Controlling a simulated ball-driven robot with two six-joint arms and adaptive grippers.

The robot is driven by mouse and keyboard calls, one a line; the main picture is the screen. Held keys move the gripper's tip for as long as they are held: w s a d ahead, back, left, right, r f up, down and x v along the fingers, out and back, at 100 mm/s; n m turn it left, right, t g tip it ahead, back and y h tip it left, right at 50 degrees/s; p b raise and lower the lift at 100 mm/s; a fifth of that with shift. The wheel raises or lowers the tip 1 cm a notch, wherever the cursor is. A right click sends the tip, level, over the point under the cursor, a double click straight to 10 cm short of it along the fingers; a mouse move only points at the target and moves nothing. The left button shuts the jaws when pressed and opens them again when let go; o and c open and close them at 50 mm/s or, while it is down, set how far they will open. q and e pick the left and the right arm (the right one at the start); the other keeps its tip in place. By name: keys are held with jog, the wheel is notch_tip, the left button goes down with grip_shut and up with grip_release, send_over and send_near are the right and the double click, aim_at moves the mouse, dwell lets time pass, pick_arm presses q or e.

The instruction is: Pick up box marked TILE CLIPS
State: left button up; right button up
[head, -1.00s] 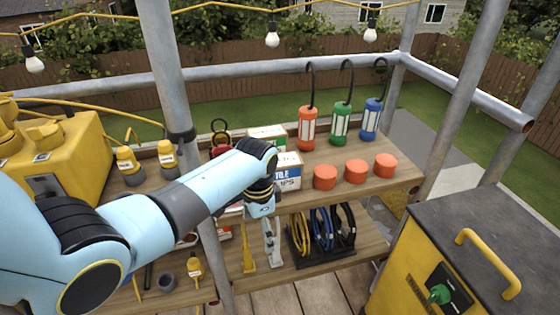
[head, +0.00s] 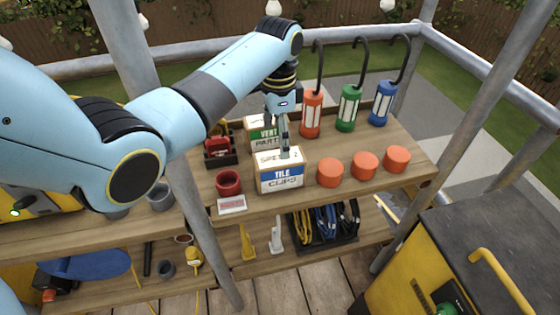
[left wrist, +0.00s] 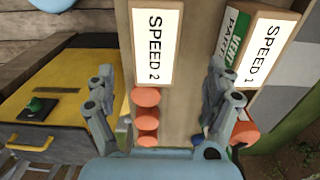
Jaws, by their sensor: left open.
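The TILE CLIPS box (head: 282,183) stands on the wooden upper shelf, with a blue and white label on its front. Its top, marked SPEED 2, shows in the left wrist view (left wrist: 153,45). My left gripper (head: 285,152) points down over the box's top, partly covering it in the head view. Whether a finger touches the box I cannot tell. My right gripper is not in view.
The VENT PARTS box (head: 257,135) stands close behind. Orange round caps (head: 330,173) sit to the right, with red, green and blue hooked lamps (head: 348,108) behind them. A red cup (head: 228,182) is at left. A metal post (head: 185,190) rises in front of the shelf.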

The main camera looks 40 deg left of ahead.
aim_at(279, 157)
pick_arm(q)
jog(key=f, duration=0.3)
jog(key=shift+s+d+f, duration=0.15)
jog(key=shift+s+f, duration=0.1)
jog(key=shift+f, duration=0.3)
notch_tip(279, 157, down, 5)
jog(key=shift+d+r, duration=0.1)
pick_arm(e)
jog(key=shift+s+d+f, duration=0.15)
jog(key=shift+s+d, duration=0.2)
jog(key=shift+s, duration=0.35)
pick_arm(q)
jog(key=c, duration=1.6)
jog(key=shift+c, duration=0.8)
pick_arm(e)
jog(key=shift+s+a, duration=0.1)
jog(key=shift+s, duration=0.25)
